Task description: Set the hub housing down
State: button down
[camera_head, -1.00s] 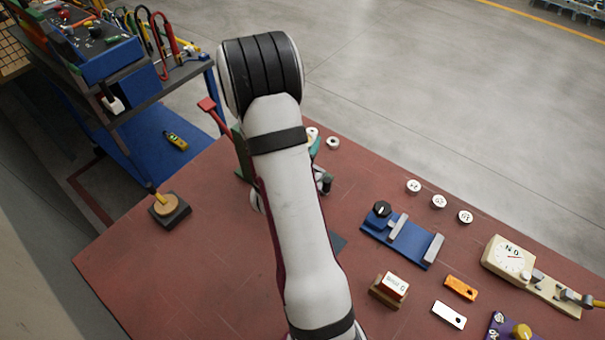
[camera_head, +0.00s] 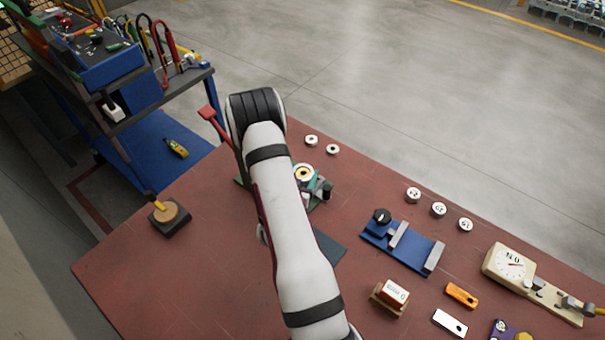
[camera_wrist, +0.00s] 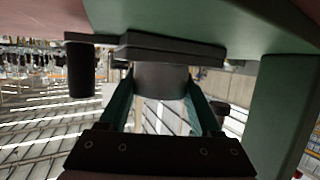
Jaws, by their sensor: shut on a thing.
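My gripper (camera_head: 315,186) is at the green press (camera_head: 241,168), with its wrist partly hidden behind my arm. A pale ring-shaped part with a yellow centre (camera_head: 304,174), which looks like the hub housing, shows at the gripper. The wrist view is upside down; there, the teal fingers are shut on the grey cylindrical housing (camera_wrist: 160,79). A dark plate (camera_wrist: 172,51) lies directly at the housing's lower end, over the green press base (camera_wrist: 200,22). I cannot tell whether the housing rests on the plate. The press's green column (camera_wrist: 277,110) stands close beside the gripper.
The press has a red lever (camera_head: 207,112). Two pale rings (camera_head: 312,140) lie behind the gripper. A blue fixture (camera_head: 405,247), several numbered white discs (camera_head: 438,209) and a dial gauge (camera_head: 509,263) stand to the right. The bench's left part (camera_head: 170,285) is mostly clear.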

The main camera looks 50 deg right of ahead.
jog(key=shift+f, duration=0.1)
jog(key=shift+c, duration=0.4)
grip_release()
jog(key=shift+o, duration=0.4)
jog(key=v, duration=0.7)
jog(key=shift+a, duration=0.3)
